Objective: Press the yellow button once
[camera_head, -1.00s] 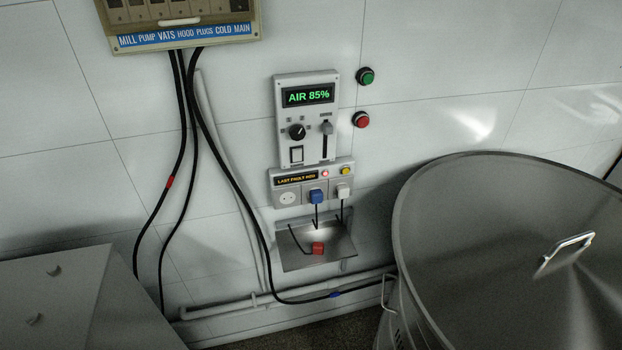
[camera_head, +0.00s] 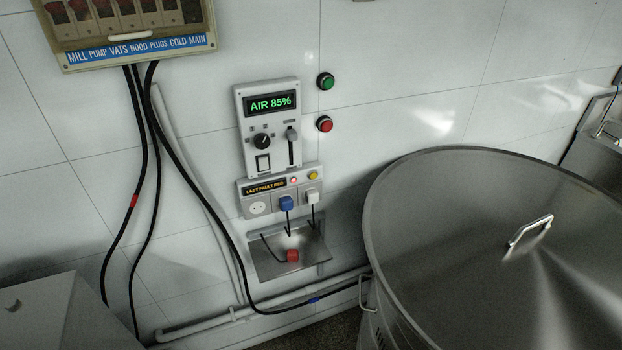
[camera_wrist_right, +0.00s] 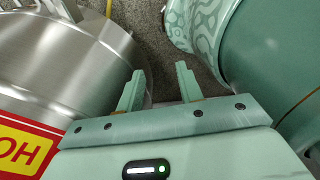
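The small yellow button (camera_head: 313,175) sits at the upper right of the grey socket panel (camera_head: 281,191), beside a lit red lamp (camera_head: 293,181) and a display reading "LAST FAULT RED". Neither gripper is in the head view. In the right wrist view my right gripper (camera_wrist_right: 158,84) is open, its two green fingers apart with nothing between them. It points down over the floor, beside a steel vessel.
A control box (camera_head: 267,125) reads "AIR 85%". A green button (camera_head: 326,81) and a red button (camera_head: 324,124) are on the wall. A large lidded vat (camera_head: 460,240) stands right; cables hang left.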

